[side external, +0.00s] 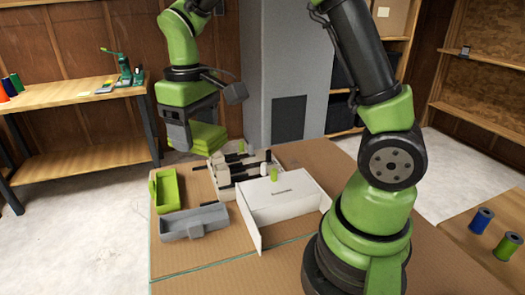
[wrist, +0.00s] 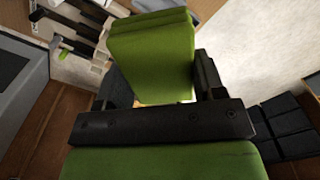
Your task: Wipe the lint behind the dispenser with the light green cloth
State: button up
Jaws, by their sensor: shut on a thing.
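My gripper (side external: 190,138) is shut on the light green cloth (side external: 210,137), a folded, layered pad. It holds the cloth in the air above the back left of the brown work table. In the wrist view the cloth (wrist: 150,60) stands out large between the dark fingers of my gripper (wrist: 161,85). The dispenser appears to be the white unit (side external: 218,172) with black rods, below and to the right of the cloth. The cloth is apart from it. I see no lint; the area behind the dispenser is partly hidden.
A white box-like panel (side external: 285,197) stands in front of the dispenser. A green bin (side external: 168,192) and a grey bin (side external: 195,223) lie to its left. A grey pillar (side external: 290,75) rises behind. The table's front left is clear.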

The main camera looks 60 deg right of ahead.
jog(key=w+d+f+m, duration=0.2)
jog(key=d, duration=0.4)
jog(key=w+d+f+m, duration=0.1)
jog(key=d+f, duration=0.1)
jog(key=d, duration=0.3)
jog(key=m, duration=0.6)
send_near(288, 157)
jog(key=shift+f, duration=3.4)
jog(key=shift+s+a+f, duration=0.2)
jog(key=shift+s+a, duration=2.25)
jog(key=shift+w+d, duration=2.45)
jog(key=shift+w, duration=0.05)
notch_tip(288, 157, up, 8)
